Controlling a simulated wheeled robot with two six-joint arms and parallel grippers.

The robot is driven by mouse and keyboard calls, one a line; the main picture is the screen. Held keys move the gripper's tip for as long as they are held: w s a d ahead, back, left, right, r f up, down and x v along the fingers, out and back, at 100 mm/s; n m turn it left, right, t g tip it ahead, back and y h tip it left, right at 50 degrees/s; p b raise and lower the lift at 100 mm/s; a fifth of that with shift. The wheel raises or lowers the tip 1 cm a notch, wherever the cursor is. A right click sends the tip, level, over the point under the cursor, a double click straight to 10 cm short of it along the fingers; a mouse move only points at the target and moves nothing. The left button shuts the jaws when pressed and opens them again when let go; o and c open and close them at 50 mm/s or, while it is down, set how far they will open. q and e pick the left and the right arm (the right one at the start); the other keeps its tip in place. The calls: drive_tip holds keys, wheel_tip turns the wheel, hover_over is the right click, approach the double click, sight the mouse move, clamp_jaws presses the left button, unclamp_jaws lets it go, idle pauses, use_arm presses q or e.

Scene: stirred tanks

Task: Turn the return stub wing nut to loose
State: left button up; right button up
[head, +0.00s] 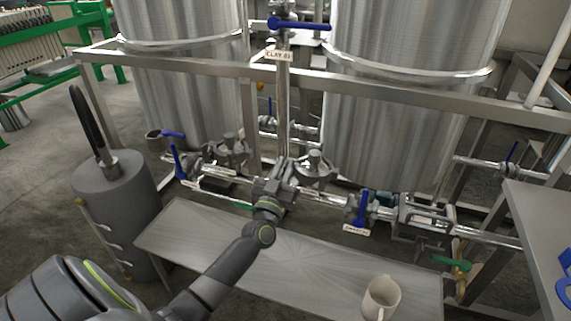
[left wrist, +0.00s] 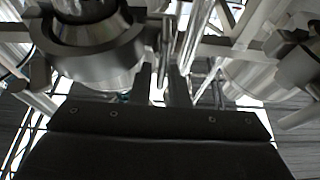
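My left gripper (head: 285,180) reaches over the shelf to the pipework in front of the tanks. It is beside a grey clamp-like fitting (head: 315,168); a second similar fitting (head: 230,150) is farther left. In the left wrist view, the two fingers (left wrist: 163,88) are a little apart. A thin upright metal piece (left wrist: 165,48), possibly a wing of the nut, shows between them. I cannot tell whether they touch it. A large round collared fitting (left wrist: 90,42) is just left of the fingers. The wing nut is not clearly visible in the head view. My right gripper is out of view.
A metal shelf (head: 215,235) lies below the pipes, with a cream mug (head: 380,298) at its front right. Blue-handled valves (head: 361,208) and a green handle (head: 452,263) flank the work area. A frame rail (head: 400,95) crosses above. A grey canister (head: 115,205) stands left.

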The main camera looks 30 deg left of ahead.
use_arm(q)
drive_tip(key=shift+w+a+r, duration=0.15)
drive_tip(key=shift+w+r, duration=0.05)
drive_tip(key=shift+w, duration=0.25)
clamp_jaws()
